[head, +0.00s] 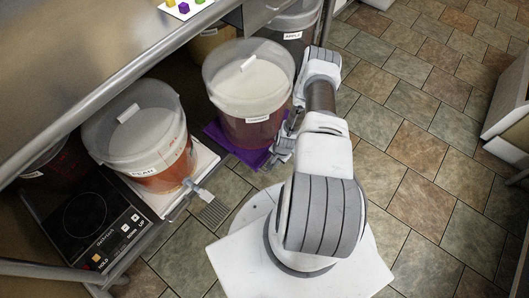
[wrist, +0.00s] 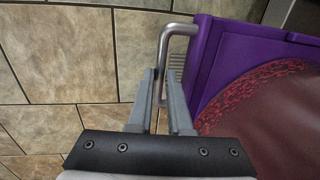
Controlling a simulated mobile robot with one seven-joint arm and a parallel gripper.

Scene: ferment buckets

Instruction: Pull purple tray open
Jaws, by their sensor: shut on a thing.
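The purple tray (head: 254,158) lies low under the bench in the head view, with a clear lidded bucket (head: 250,100) of reddish liquid standing on it. In the wrist view the tray's purple wall (wrist: 212,55) is at the right, with a bent metal handle (wrist: 178,31) on its near side. My gripper (head: 287,142) is at the tray's front right corner in the head view. In the wrist view my gripper (wrist: 165,75) has its two fingers on either side of the handle bar and is shut on it. The bar's lower part is partly hidden by the fingers.
A bucket labelled PEAR (head: 143,135) stands on a white tray (head: 190,170) with its own handle (head: 197,188), left of the purple tray. A black cooktop (head: 90,215) is farther left. Another bucket (head: 290,25) is behind. The tiled floor (head: 410,140) at right is clear.

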